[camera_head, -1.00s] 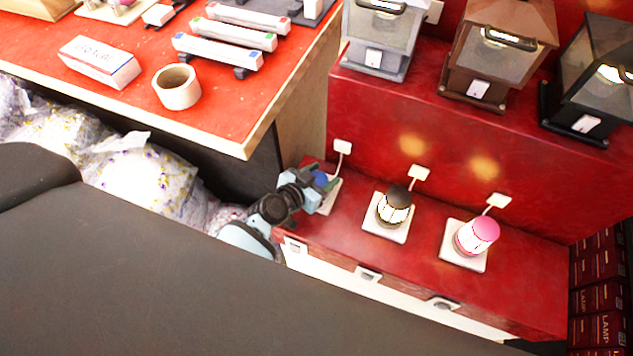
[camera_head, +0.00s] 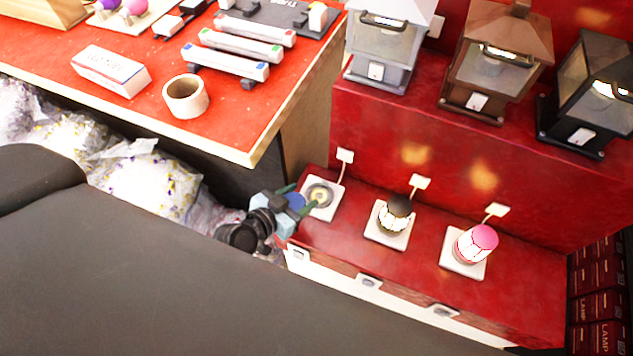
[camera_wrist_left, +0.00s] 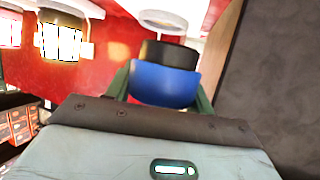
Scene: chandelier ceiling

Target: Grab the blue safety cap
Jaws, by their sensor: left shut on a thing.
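The blue safety cap (camera_head: 296,202) is between the fingers of my left gripper (camera_head: 298,200), which is shut on it. In the left wrist view the blue cap (camera_wrist_left: 165,84) shows large between the green fingers, with a black ring on its far side. The gripper is in front of a white square base (camera_head: 323,211) with a bare round socket, at the left of the red shelf. The cap appears apart from this base. My right gripper is not in view.
A black-capped lamp (camera_head: 395,214) and a pink-capped lamp (camera_head: 476,243) stand on white bases to the right. Large lanterns (camera_head: 385,45) stand on the upper ledge. A red table (camera_head: 130,40) with a tape roll (camera_head: 186,97) is at left.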

